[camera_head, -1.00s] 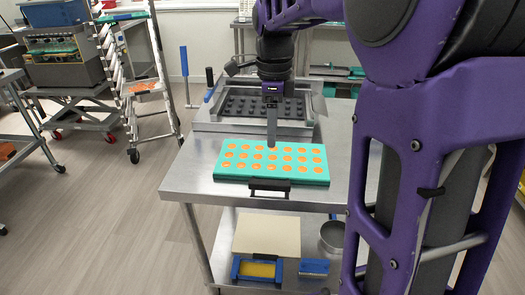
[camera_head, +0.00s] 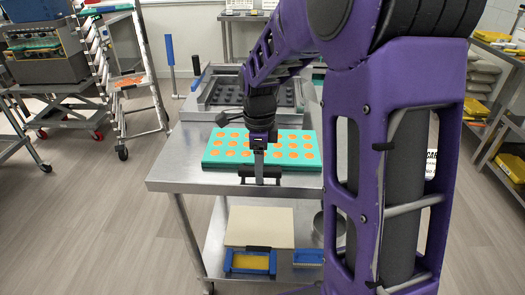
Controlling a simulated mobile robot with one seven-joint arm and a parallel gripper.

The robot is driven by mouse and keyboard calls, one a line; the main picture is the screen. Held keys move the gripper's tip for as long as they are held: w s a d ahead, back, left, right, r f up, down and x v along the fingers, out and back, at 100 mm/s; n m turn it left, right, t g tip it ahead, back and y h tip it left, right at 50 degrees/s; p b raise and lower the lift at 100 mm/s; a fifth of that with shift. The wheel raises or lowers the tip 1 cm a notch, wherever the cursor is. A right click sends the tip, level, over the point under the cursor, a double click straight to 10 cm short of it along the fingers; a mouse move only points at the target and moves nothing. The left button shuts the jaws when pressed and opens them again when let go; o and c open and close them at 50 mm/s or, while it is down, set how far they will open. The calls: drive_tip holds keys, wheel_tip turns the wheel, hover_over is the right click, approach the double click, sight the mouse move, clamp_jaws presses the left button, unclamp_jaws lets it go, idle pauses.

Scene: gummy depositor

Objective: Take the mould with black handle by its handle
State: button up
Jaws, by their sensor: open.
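The mould (camera_head: 213,157) is a teal tray with rows of orange round cavities, lying flat on the steel table (camera_head: 172,170). Its black handle (camera_head: 245,170) is on the near edge, facing the front of the table. My gripper (camera_head: 259,177) points down in front of the handle's middle and hides part of it. The jaws are open and seen edge-on. I cannot tell whether they are around the handle or above it.
A steel frame with a dark moulded grid (camera_head: 205,92) stands behind the mould. A lower shelf holds a cream board (camera_head: 260,225), a blue and yellow tray (camera_head: 250,262) and a round metal bowl.

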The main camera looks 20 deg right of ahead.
drive_tip(key=shift+f, duration=0.8)
clamp_jaws()
drive_tip(key=shift+r, duration=0.1)
idle(0.7)
